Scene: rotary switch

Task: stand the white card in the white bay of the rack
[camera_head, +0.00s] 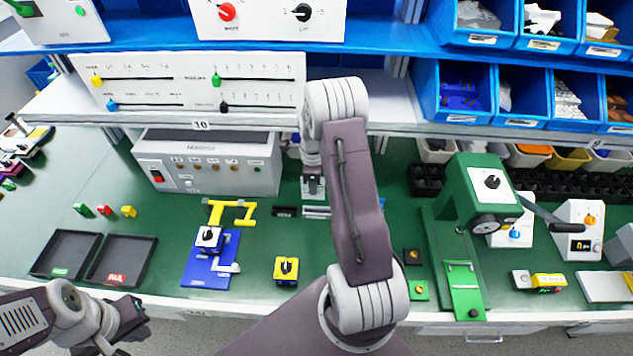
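My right gripper (314,186) reaches down at the back of the green bench, in front of the grey power box's right side. A small white piece (313,194) shows at its fingertips; it may be the white card, but I cannot tell whether it is gripped. Just below is a low black and white strip (316,212), possibly the rack; its bays are too small to make out. My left gripper (112,348) is at the bottom left edge, partly cut off, away from these things. Its fingers are not clear.
A grey power box (210,160) stands left of my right gripper. Yellow and blue fixtures (210,262), two black trays (66,252) and small coloured pieces (104,210) lie to the left. A green press (482,195) stands right. A shelf (400,123) overhangs the back.

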